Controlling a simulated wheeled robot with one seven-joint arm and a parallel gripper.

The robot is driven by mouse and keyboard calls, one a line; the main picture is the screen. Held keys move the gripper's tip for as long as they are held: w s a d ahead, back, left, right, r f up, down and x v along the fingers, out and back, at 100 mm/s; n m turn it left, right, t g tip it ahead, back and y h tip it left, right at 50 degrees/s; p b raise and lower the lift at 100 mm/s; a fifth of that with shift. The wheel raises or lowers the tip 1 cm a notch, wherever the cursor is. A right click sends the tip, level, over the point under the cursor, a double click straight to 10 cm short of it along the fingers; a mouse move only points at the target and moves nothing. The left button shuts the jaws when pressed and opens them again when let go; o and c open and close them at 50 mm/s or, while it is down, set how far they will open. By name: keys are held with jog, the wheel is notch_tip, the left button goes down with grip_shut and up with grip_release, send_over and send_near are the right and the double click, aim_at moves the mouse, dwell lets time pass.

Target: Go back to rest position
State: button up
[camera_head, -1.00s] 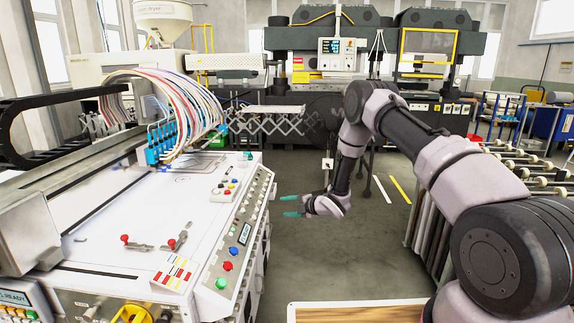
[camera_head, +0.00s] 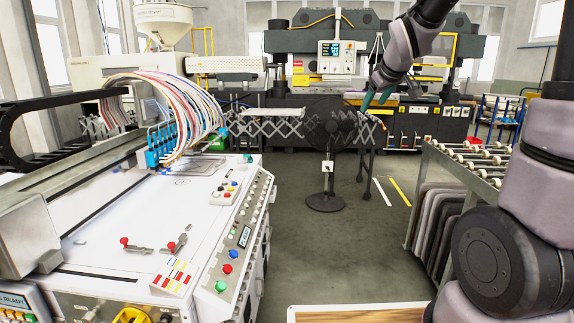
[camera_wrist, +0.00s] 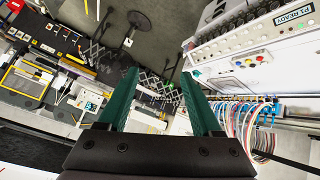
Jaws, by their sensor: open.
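My gripper (camera_head: 374,100) is raised in the head view, with its green fingers pointing down in front of the far machines. The wrist view shows the two green fingers (camera_wrist: 160,100) apart, with nothing between them. My gripper is in free air and touches nothing that I can see. The nozzle gantry (camera_head: 158,150), with blue connectors and a bundle of coloured hoses, stands over the white machine bed at the left, well away from my gripper.
The white machine (camera_head: 110,225) with a button panel (camera_head: 236,245) fills the left. A roller conveyor (camera_head: 470,162) stands at the right. A round-based stand (camera_head: 325,200) is on the floor between them.

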jog(key=s+r+m+g+y, duration=0.1)
jog(key=s+m, duration=0.8)
jog(key=s, duration=1.8)
jog(key=shift+s+r+m+g+y, duration=0.15)
jog(key=shift+r+m+g+y, duration=0.15)
jog(key=shift+r+g, duration=0.45)
